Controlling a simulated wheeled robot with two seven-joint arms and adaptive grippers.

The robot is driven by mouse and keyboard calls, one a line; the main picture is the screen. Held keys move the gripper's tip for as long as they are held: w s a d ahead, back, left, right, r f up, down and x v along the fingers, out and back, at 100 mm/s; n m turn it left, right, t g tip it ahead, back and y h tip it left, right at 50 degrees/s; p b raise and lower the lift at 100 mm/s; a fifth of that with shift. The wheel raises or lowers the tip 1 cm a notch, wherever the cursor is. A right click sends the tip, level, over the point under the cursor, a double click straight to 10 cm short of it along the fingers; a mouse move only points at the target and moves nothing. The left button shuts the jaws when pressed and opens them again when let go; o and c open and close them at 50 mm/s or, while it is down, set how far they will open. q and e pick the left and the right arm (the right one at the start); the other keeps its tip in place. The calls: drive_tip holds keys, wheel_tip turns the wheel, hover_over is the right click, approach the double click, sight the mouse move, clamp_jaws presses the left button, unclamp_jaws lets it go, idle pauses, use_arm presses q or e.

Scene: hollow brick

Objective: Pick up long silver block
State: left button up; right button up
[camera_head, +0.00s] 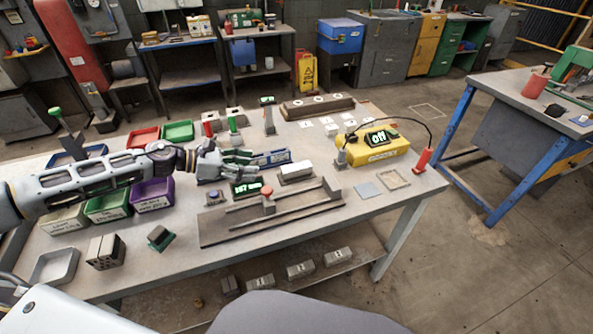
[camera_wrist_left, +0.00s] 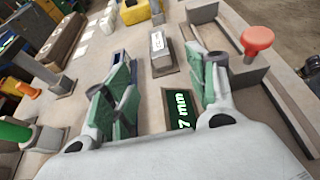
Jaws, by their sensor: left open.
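A long silver block (camera_head: 296,173) with a pale top lies on the workbench (camera_head: 330,212), just right of the digital readout. In the left wrist view the silver block (camera_wrist_left: 161,55) shows beyond my fingertips, roughly in line with the gap between them. My left gripper (camera_head: 248,163) reaches in from the left, low over the bench, to the left of the block. In the wrist view its green-padded fingers (camera_wrist_left: 162,82) are spread apart with nothing between them. The block stands clear of the fingers. My right gripper does not show.
The green-lit readout (camera_head: 247,187) and a measuring rail with a red knob (camera_head: 267,191) lie in front of the block. A yellow unit (camera_head: 376,150) stands to the right. Colored bins (camera_head: 152,193) sit to the left. A long grey-brown block (camera_head: 317,107) lies behind.

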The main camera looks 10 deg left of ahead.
sight(296, 171)
use_arm(q)
drive_tip(key=shift+w+d, duration=0.1)
drive_tip(key=shift+p+x, duration=0.4)
drive_tip(key=shift+x, duration=1.05)
drive_tip(key=shift+p+x, duration=0.3)
drive_tip(key=shift+x, duration=1.95)
drive_tip(key=shift+w+d+f, duration=0.2)
drive_tip(key=shift+w+d, duration=0.05)
drive_tip(key=shift+d, duration=0.1)
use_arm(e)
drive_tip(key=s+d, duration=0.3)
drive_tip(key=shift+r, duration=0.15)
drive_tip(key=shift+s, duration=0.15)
